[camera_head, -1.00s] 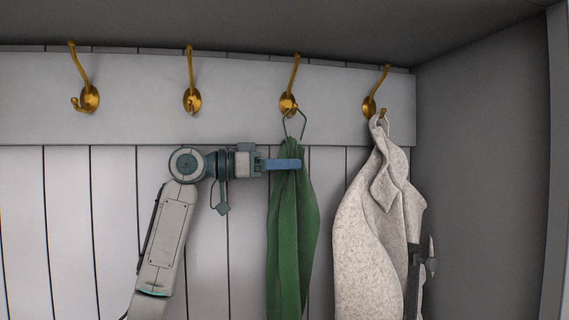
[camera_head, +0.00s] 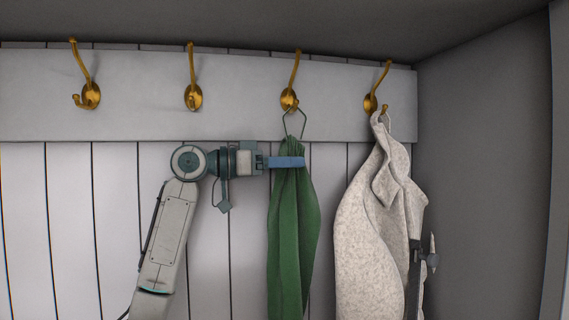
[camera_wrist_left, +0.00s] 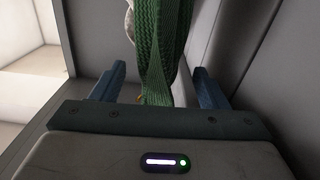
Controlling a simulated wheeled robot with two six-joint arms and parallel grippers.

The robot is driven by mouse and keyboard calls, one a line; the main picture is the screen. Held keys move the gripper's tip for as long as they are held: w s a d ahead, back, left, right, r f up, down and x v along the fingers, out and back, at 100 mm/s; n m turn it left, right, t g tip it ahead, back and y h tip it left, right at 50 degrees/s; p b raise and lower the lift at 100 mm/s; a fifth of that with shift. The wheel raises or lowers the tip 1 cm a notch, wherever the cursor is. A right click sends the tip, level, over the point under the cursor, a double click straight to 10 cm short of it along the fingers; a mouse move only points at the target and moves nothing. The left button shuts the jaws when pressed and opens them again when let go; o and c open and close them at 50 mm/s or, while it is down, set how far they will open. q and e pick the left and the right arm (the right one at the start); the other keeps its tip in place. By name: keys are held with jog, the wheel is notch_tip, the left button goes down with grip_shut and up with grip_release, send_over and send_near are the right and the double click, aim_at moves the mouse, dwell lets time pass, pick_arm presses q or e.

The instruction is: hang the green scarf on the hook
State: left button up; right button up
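The green scarf (camera_head: 291,235) hangs straight down below the third brass hook (camera_head: 289,100) from the left. A thin loop (camera_head: 294,124) at its top reaches up to that hook's lower prong; from here I cannot tell for certain how it sits on the prong. My left gripper (camera_head: 289,162) is at the scarf's upper end, with a blue finger across its front. In the left wrist view the scarf (camera_wrist_left: 160,45) passes between the two blue fingers, which are apart with a gap on each side of the cloth. My right gripper is not seen.
A beige coat (camera_head: 365,240) hangs from the fourth hook (camera_head: 371,102), close to the scarf's right. A dark fitting (camera_head: 428,257) shows at the coat's right edge. The first hook (camera_head: 90,95) and second hook (camera_head: 193,97) are bare. A grey side wall (camera_head: 485,190) closes the right.

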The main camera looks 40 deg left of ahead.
pick_arm(q)
jog(key=b+v, duration=0.5)
jog(key=v, duration=0.5)
jog(key=shift+s+a, duration=0.2)
jog(key=shift+s, duration=0.1)
